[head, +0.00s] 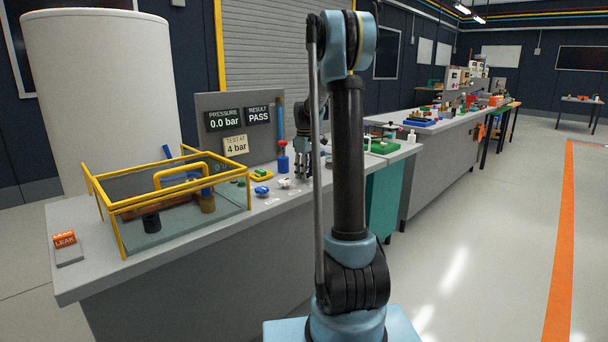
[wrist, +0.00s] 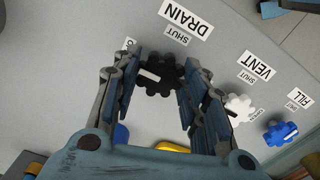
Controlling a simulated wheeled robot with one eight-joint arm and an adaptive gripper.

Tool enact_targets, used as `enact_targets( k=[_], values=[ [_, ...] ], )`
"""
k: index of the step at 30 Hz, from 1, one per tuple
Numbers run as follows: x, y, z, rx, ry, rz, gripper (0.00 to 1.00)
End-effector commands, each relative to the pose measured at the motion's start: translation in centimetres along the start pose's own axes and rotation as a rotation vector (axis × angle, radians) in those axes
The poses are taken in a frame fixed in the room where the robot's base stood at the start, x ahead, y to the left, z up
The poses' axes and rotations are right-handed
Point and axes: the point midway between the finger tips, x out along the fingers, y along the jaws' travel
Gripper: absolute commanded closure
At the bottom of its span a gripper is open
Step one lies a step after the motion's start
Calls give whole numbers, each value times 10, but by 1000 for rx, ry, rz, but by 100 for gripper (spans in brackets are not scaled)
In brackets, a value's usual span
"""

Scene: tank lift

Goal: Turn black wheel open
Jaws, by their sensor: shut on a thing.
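The black wheel (wrist: 160,76) is lobed, with a white pointer mark on top, and sits between my fingers in the wrist view. A DRAIN label (wrist: 186,14) and a SHUT label (wrist: 177,37) are beside it. The wheel's pointer is turned to the left in that view, away from SHUT. Another small label (wrist: 128,44), mostly hidden, is by the left finger. My gripper (wrist: 160,92) is shut on the wheel, one finger at each side. In the head view my gripper (head: 305,167) points down at the bench, and I cannot make out the black wheel there.
A white wheel (wrist: 239,107) by VENT and a blue wheel (wrist: 281,132) by FILL stand to the right in the wrist view. The yellow-framed tank (head: 170,205) is left on the bench. The display panel reads 0.0 bar (head: 226,120) and PASS (head: 258,115).

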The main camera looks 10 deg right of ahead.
Motion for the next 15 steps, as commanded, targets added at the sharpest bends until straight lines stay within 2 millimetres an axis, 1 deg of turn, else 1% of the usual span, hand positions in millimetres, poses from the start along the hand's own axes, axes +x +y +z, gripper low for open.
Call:
enact_targets(
  k=[14,15],
  values=[
    [0,2,1,-13,-2,3,84],
    [0,2,1,-13,-2,3,58]
  ],
)
